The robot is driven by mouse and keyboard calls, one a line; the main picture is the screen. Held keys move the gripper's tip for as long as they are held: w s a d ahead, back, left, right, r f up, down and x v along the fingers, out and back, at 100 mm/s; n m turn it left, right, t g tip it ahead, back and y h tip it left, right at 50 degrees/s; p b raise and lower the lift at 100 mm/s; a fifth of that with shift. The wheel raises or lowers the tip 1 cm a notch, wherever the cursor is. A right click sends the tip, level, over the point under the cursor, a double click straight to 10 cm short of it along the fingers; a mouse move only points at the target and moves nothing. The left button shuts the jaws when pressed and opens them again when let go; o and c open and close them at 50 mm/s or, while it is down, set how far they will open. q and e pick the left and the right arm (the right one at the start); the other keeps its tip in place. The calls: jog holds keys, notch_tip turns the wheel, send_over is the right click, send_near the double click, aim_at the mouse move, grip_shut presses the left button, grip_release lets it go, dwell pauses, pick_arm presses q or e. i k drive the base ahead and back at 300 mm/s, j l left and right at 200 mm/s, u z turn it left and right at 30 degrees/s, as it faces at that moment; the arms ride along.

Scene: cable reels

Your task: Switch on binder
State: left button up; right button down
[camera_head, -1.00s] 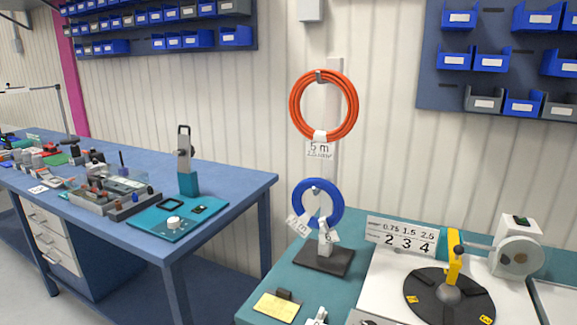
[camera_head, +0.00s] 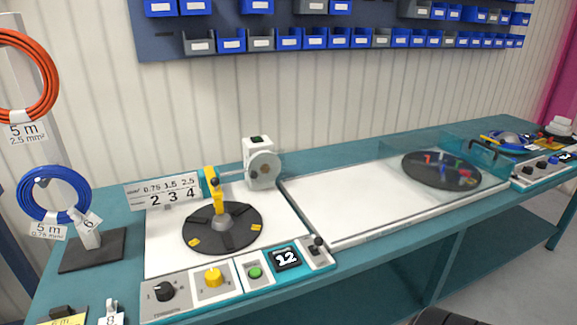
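No part is clearly labelled as a binder. The near machine has a black disc (camera_head: 222,228) with a yellow upright post (camera_head: 216,192). Neither gripper shows in the head view.
A white work surface (camera_head: 345,200) leads to a dark disc (camera_head: 441,170) behind a clear cover. A motor-like unit (camera_head: 262,165) stands behind the near disc. Orange cable (camera_head: 25,75) and blue cable (camera_head: 52,192) hang at the left. Blue bins (camera_head: 261,40) line the wall.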

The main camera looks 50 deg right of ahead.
aim_at(319, 240)
jog(key=z, duration=1.7)
jog(key=i+j+u, duration=0.1)
jog(key=j, duration=0.15)
jog(key=i+j+u, duration=0.1)
jog(key=j, duration=0.1)
